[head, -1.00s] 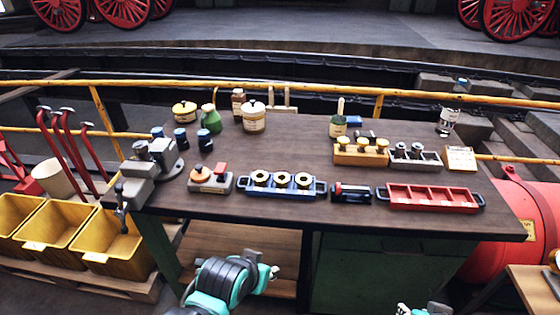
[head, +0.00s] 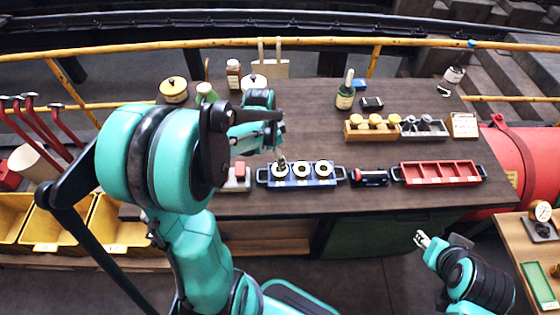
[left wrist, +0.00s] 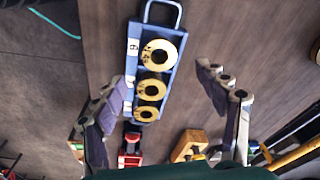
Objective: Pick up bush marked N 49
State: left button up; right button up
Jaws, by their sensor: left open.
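Three brass ring-shaped bushes stand in a row in a blue tray (head: 290,184) on the bench: left (head: 280,170), middle (head: 302,170) and right (head: 324,169). In the left wrist view the tray (left wrist: 152,33) runs between my fingers, with the largest-looking bush (left wrist: 159,54) near its handle and two more beyond. My left gripper (head: 281,155) is open above the tray's left end, fingers apart on either side of the tray in the wrist view (left wrist: 163,80). My right gripper (head: 422,240) is low in front of the bench; its jaw state is unclear.
A dark roller piece (head: 370,177) and a red compartment tray (head: 440,182) lie right of the blue tray. A block with yellow-topped pieces (head: 372,135) stands behind. A grey and red device (head: 237,180) is close on the left. Bare bench lies behind the tray.

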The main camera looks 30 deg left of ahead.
pick_arm(q)
jog(key=shift+w+a+f, duration=0.1)
jog(key=shift+w+a, duration=0.05)
jog(key=shift+a, duration=0.2)
jog(key=shift+f, duration=0.4)
jog(key=f, duration=0.2)
jog(key=d+f+b, duration=0.1)
jog(key=f, duration=0.1)
jog(key=w+f+b, duration=0.1)
jog(key=f, duration=0.2)
jog(key=shift+d, duration=0.2)
jog(key=shift+s+r, duration=0.1)
jog(key=c, duration=1.6)
